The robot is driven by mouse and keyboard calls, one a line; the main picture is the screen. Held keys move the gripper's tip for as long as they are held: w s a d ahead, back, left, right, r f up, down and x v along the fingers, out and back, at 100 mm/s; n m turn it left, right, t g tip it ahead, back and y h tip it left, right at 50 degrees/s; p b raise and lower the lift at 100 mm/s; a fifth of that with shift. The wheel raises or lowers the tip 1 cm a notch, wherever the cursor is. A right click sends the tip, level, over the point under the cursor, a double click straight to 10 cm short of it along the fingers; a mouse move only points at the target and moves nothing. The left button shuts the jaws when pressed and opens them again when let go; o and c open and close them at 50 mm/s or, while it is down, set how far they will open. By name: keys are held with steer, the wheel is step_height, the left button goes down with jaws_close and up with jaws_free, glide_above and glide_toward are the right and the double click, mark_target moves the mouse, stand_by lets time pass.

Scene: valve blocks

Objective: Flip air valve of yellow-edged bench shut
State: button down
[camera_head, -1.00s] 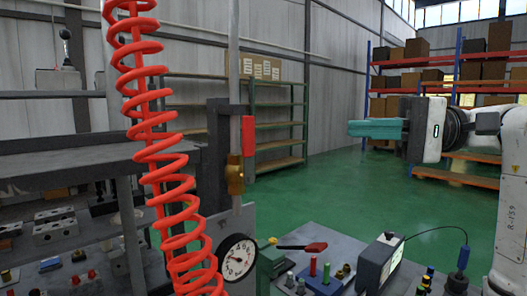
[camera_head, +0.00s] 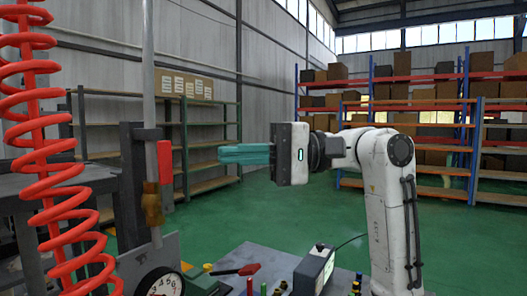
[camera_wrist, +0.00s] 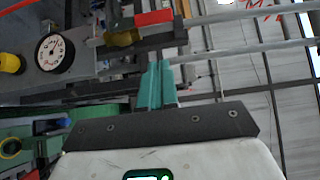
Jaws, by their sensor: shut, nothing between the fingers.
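The air valve is a brass body (camera_head: 152,203) on a vertical grey pipe (camera_head: 148,70), with a red lever (camera_head: 165,165) standing upright along the pipe. In the wrist view the red lever (camera_wrist: 153,17) and brass body (camera_wrist: 122,38) lie beyond the fingertips. My gripper (camera_head: 221,154) has teal fingers pressed together, empty, pointing left towards the lever. In the head view a gap separates the fingertips from the lever; the wrist view (camera_wrist: 160,68) shows no contact. I cannot make out a yellow edge on the bench.
A coiled red hose (camera_head: 45,150) hangs left of the pipe. A round gauge (camera_head: 160,284) sits below the valve. A second red-handled lever (camera_head: 237,270) and a grey box with a screen (camera_head: 314,270) are on the bench. Green shelves (camera_head: 210,140) stand behind; green floor is open.

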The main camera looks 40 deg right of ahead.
mark_target(167, 178)
steer(key=a, duration=0.6)
steer(key=shift+a, duration=0.2)
